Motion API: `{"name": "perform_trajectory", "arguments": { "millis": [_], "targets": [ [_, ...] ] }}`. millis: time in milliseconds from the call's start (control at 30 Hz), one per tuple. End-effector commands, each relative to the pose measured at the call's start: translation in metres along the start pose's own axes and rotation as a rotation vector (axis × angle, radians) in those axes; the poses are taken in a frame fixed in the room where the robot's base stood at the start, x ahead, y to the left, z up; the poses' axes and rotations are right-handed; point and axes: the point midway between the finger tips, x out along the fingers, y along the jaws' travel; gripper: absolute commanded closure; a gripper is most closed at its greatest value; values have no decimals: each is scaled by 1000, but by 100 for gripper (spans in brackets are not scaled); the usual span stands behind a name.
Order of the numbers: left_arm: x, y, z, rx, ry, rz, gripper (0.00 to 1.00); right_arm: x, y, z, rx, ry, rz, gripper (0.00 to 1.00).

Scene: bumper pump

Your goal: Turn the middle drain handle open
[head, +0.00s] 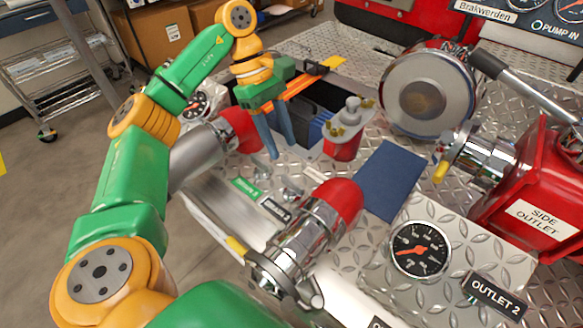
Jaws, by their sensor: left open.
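My left gripper (281,150) is open, its two blue fingers pointing down over the diamond-plate panel. Just below its fingertips are small metal fittings: one (251,167) beside a green label (246,187) and one (291,190) beside a black label (276,209). They look like drain handles, but I cannot tell which is the middle one or how it is turned. The fingers hold nothing and seem a little above or beside the fittings; contact cannot be told. My right gripper is not in view.
A red-capped outlet pipe (318,225) stands out in front, and another red cap (238,130) is left of the fingers. A blue mat (390,178), a gauge (419,248) and the side outlet (541,222) lie further right.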

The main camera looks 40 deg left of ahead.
Motion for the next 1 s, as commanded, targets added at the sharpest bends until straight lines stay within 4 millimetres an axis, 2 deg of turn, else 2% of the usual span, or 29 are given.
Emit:
{"name": "perform_trajectory", "arguments": {
  "millis": [33,100,233,500,600,800,833,1000],
  "targets": [
    [25,0,-10,0,0,0,55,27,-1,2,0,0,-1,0],
    [32,0,-13,0,0,0,55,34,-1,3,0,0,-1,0],
    [43,0,-13,-1,1,-3,55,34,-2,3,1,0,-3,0],
    [90,0,-12,0,1,-3,55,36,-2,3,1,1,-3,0],
    [97,0,-11,0,0,-1,55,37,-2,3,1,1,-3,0],
    [98,0,-11,0,0,0,55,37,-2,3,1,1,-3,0],
    [98,0,-11,0,0,0,58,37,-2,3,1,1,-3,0],
    [98,0,-11,0,0,0,100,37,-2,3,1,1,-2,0]
  ]
}}
